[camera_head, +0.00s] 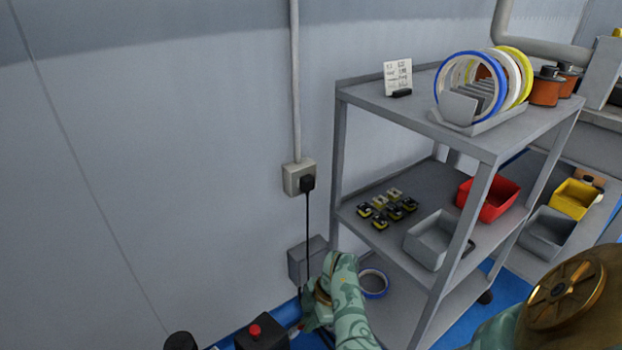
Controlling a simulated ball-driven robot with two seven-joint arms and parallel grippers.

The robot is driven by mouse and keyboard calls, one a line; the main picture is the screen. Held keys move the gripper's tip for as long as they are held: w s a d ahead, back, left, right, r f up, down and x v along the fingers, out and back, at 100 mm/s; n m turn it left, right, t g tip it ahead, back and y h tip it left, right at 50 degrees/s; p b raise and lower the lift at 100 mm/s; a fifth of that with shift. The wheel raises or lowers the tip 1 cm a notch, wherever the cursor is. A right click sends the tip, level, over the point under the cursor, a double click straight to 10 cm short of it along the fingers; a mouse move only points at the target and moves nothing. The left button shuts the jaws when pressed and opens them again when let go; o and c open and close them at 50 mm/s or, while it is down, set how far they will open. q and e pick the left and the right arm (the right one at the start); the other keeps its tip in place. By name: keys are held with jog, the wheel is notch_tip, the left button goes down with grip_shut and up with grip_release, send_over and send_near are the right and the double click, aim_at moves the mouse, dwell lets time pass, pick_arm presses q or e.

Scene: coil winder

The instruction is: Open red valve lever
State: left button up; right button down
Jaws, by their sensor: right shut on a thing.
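My right gripper (310,316) is low in the middle of the head view, at the end of my green patterned arm. It is shut, and its fingertips are mostly hidden by the hand. A small bit of red (297,328) shows right at the fingertips. It looks like part of the red valve lever, but most of it is hidden and its angle cannot be told. A dark box with a red knob (255,330) is just left of the gripper. My left gripper is not in view.
A grey shelf cart (452,110) stands to the right, with coil rings (438,90), a red bin (488,198) and a grey bin (432,240). A wall socket (298,179) has a black cable hanging down near my right gripper. The wall at left is bare.

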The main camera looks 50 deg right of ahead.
jog(key=n+g, duration=0.1)
jog(key=n, duration=0.1)
jog(key=w+n+g, duration=0.1)
jog(key=n, duration=0.2)
jog(key=w+d+n+g+b, duration=0.1)
jog(key=n, duration=0.1)
jog(key=shift+w+f+y, duration=0.2)
jog(key=shift+y, duration=0.2)
jog(key=shift+w+n, duration=0.15)
jog(key=shift+n, duration=0.45)
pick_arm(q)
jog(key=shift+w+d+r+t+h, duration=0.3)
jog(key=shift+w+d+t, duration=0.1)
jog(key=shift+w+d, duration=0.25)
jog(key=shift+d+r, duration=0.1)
pick_arm(e)
jog(key=shift+w+n, duration=0.1)
jog(key=shift+n, duration=0.2)
jog(key=shift+r, duration=0.1)
jog(key=c, duration=1.5)
grip_release()
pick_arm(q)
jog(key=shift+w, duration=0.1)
pick_arm(e)
jog(key=shift+o, duration=0.2)
